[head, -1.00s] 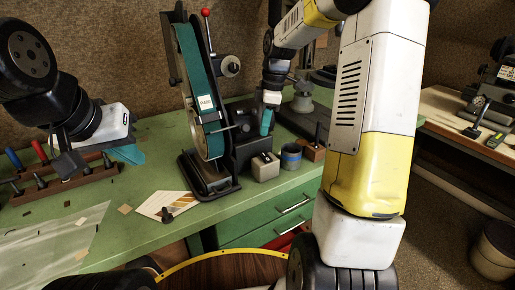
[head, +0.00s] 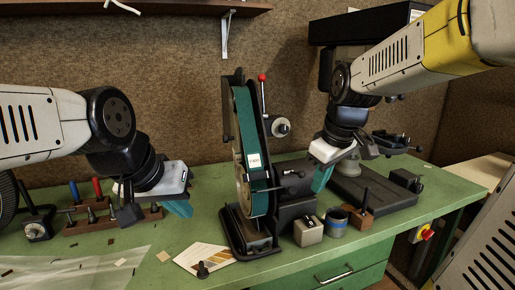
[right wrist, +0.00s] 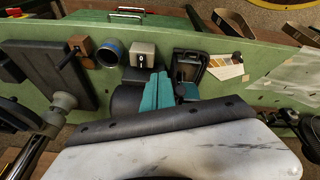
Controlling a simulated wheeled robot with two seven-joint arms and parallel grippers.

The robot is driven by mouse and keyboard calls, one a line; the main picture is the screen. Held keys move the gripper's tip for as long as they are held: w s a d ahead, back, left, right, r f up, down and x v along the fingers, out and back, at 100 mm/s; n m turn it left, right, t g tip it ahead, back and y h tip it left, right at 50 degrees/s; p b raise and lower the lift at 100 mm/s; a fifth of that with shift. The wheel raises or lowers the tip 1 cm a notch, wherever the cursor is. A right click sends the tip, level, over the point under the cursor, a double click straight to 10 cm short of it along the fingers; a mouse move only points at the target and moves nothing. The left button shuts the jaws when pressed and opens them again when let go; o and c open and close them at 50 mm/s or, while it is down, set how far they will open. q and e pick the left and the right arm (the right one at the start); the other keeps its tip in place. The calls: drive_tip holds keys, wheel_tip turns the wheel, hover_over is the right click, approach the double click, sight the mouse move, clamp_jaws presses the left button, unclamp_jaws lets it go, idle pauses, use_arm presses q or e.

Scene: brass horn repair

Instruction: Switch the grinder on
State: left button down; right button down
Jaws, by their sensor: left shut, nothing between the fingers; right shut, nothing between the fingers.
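The belt grinder (head: 250,165), with an upright teal belt and a black base, stands on the green bench. A small pale metal box (head: 308,231) with a small dark lever or slot sits at its right foot; it also shows in the right wrist view (right wrist: 143,53). My right gripper (head: 321,180), teal-fingered and shut, is empty and hangs above and slightly right of the box, apart from it. Its fingers (right wrist: 168,93) point towards the box in the right wrist view. My left gripper (head: 180,208) is shut and empty, left of the grinder.
A blue-rimmed cup (head: 337,223) and a wooden block with a dark peg (head: 361,218) stand right of the box. A tool rack (head: 85,222) is left. A colour card (head: 204,257) lies in front.

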drive_tip(key=s+m+t+y, duration=0.1)
drive_tip(key=s+m+t, duration=0.1)
drive_tip(key=s+m, duration=0.5)
drive_tip(key=s+a, duration=0.1)
drive_tip(key=s, duration=0.3)
drive_tip(key=shift+r+t, duration=0.25)
drive_tip(key=shift+t, duration=0.05)
drive_tip(key=shift+d, duration=0.1)
